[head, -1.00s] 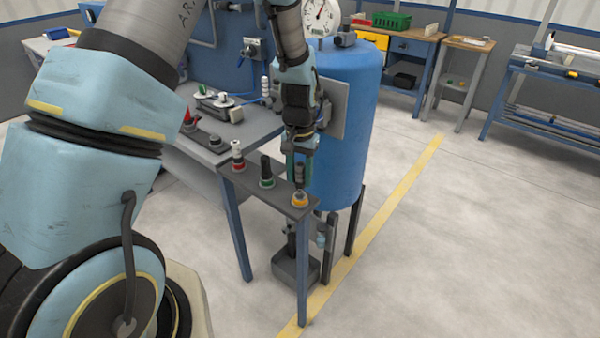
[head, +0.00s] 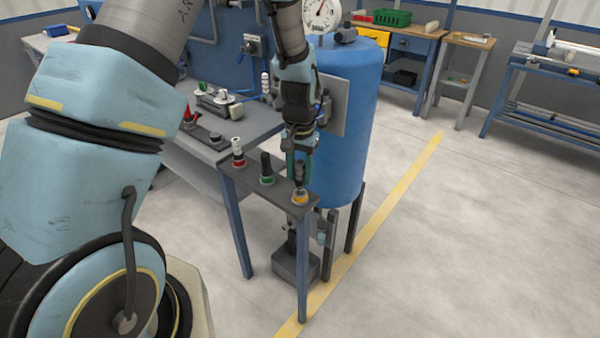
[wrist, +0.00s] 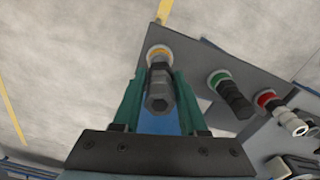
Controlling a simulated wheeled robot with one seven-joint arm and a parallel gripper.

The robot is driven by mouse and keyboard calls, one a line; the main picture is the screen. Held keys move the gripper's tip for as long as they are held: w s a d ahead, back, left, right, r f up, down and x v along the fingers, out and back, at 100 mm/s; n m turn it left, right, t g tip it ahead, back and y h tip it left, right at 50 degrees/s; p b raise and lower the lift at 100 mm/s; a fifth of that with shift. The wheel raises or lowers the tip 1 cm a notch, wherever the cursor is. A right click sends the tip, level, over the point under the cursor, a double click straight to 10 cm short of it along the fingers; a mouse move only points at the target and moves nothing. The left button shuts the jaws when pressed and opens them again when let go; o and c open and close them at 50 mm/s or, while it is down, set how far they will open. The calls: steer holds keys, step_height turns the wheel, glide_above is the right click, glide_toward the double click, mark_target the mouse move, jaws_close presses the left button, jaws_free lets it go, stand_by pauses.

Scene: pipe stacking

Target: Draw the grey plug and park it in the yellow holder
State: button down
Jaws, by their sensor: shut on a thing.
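The grey plug (wrist: 160,92) is between the green fingers of my gripper (wrist: 155,100), which is shut on it. In the wrist view its hexagonal end faces the camera and its far end meets the yellow holder (wrist: 158,52). In the head view my gripper (head: 302,165) is above the front right end of the narrow stand, with the plug's lower part at the yellow holder (head: 299,198). The plug looks nearly upright. How deep it sits in the holder cannot be told.
The narrow stand (head: 250,182) also carries a black plug (head: 266,164) in a green ring and a white plug (head: 237,148) in a red ring. A blue tank (head: 350,120) stands close behind my gripper. The floor to the right is clear.

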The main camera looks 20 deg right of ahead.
mark_target(300, 178)
steer(key=shift+f+b, duration=1)
steer(key=shift+f, duration=0.6)
stand_by(0.6)
steer(key=shift+c, duration=2.1)
jaws_free()
steer(key=shift+r, duration=0.1)
step_height(300, 178, up, 11)
steer(key=shift+f+b, duration=0.15)
steer(key=shift+b, duration=1.05)
steer(key=s+a+r+n, duration=0.1)
steer(key=a+n, duration=0.3)
steer(key=a, duration=1.1)
steer(key=s+a+r+n+t, duration=0.1)
steer(key=s+a+n, duration=0.2)
steer(key=a, duration=1.2)
steer(key=shift+r+n+t, duration=0.3)
steer(key=shift+r+n, duration=0.1)
steer(key=shift+n, duration=0.1)
